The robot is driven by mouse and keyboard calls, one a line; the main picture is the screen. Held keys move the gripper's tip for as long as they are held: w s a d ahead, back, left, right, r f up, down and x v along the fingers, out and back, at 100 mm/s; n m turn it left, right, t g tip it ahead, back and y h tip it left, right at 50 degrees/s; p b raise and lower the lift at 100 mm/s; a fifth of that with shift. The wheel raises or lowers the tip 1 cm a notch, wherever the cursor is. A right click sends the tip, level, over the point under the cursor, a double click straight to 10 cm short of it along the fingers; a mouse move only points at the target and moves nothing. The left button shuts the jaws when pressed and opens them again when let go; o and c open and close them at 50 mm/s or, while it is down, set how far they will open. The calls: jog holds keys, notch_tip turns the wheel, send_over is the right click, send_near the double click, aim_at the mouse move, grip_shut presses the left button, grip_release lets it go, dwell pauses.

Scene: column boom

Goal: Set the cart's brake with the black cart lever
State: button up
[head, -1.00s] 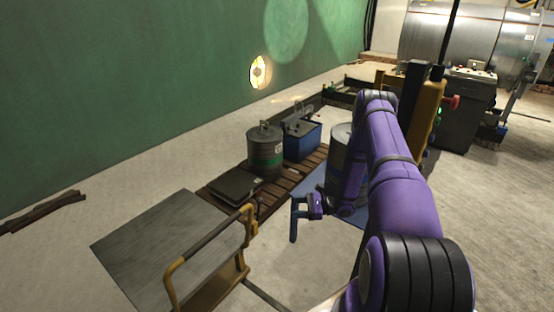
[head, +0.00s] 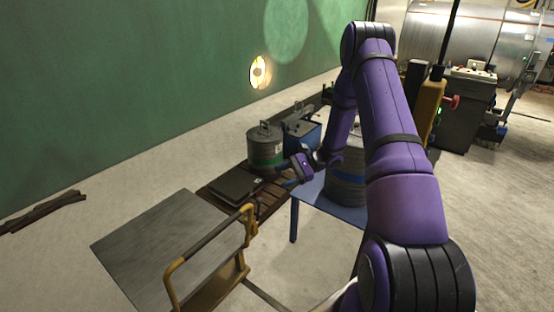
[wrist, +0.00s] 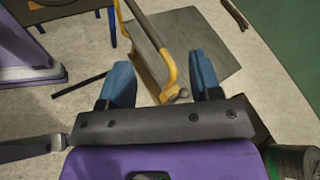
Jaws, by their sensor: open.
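The cart has a grey deck (head: 160,240) and a yellow frame (head: 172,285) with a dark grip bar; its deck (wrist: 200,40) and yellow frame (wrist: 168,72) also show in the wrist view. A small grey knob (wrist: 182,94) sits by the frame's near end. A thin dark bar (head: 263,297) runs beside the cart's base; I cannot tell whether it is the black cart lever. My gripper (head: 287,178) is open and empty, above the pallet and right of the frame. In the wrist view its blue fingers (wrist: 160,78) straddle the view of the frame, apart from it.
A wooden pallet (head: 275,203) bears a black case (head: 233,185), a grey-green drum (head: 265,148) and a blue battery-like box (head: 303,130). A blue table (head: 345,212) with a grey drum (head: 345,185) stands under my arm.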

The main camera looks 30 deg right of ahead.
jog(key=s+a+r+n+g+h, duration=0.1)
jog(key=a+r+n+g, duration=0.1)
jog(key=r, duration=0.7)
jog(key=shift+s+a+r+n+g, duration=0.15)
jog(key=shift+s+a+n+g, duration=0.15)
jog(key=shift+a+n, duration=0.6)
jog(key=shift+a+r, duration=0.1)
jog(key=shift+a, duration=0.1)
jog(key=s+a+r+n+g+h, duration=0.1)
jog(key=s+a+r+n+h, duration=0.25)
jog(key=s+r, duration=0.4)
jog(key=s+a+r+n+g+h, duration=0.1)
jog(key=s+a+r+n+h, duration=0.3)
jog(key=r, duration=0.6)
jog(key=s+a+r+n+t+h, duration=0.1)
jog(key=s+r+n+t+h, duration=0.1)
jog(key=s+r, duration=0.3)
jog(key=s+a+r+n+t+h, duration=0.2)
jog(key=s+r, duration=0.3)
jog(key=s, duration=0.9)
jog(key=shift+a+n+t+h, duration=0.15)
jog(key=shift+n+t+h, duration=0.3)
jog(key=shift+t+h, duration=0.35)
